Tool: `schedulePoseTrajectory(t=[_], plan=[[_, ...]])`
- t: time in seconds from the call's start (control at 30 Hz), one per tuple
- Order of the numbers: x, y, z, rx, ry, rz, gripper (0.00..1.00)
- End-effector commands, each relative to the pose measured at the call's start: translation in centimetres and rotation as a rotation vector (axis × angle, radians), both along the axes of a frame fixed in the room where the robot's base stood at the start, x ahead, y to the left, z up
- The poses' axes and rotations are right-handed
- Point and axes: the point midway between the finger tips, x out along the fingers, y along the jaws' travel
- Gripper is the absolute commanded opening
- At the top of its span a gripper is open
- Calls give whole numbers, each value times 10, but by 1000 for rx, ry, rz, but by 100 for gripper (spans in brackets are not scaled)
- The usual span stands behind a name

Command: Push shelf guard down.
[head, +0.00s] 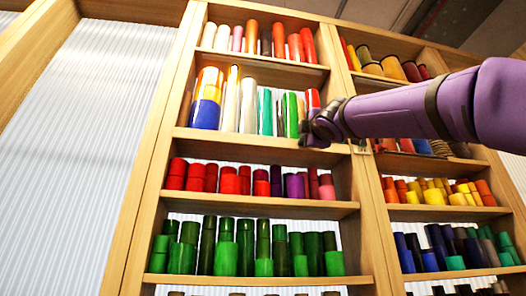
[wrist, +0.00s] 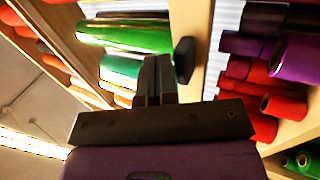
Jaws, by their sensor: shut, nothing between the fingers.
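My gripper (head: 318,130) is at the right end of the middle shelf of the left bay, in front of its rolls. In the wrist view my gripper (wrist: 154,65) has its fingers together and nothing between them. They point at green foil rolls (wrist: 125,36). The shelf's wooden front board (head: 250,142) runs just below my gripper and shows beside the fingers in the wrist view (wrist: 198,80). I cannot make out a separate shelf guard. A small dark block (wrist: 184,59) sits by the board, just right of the fingers. Whether they touch is unclear.
Red and purple rolls (head: 240,181) stand on the shelf below, with green rolls (head: 225,248) beneath. A wooden upright (head: 365,200) divides this bay from the right one, which holds more rolls. The space in front of the shelves looks clear.

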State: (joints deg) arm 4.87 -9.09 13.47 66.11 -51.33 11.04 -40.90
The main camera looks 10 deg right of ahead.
Motion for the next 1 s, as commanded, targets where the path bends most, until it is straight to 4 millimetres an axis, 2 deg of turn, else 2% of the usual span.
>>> schedulePoseTrajectory(t=[1.0], plan=[[-45,0,1,-1,-1,0,0]])
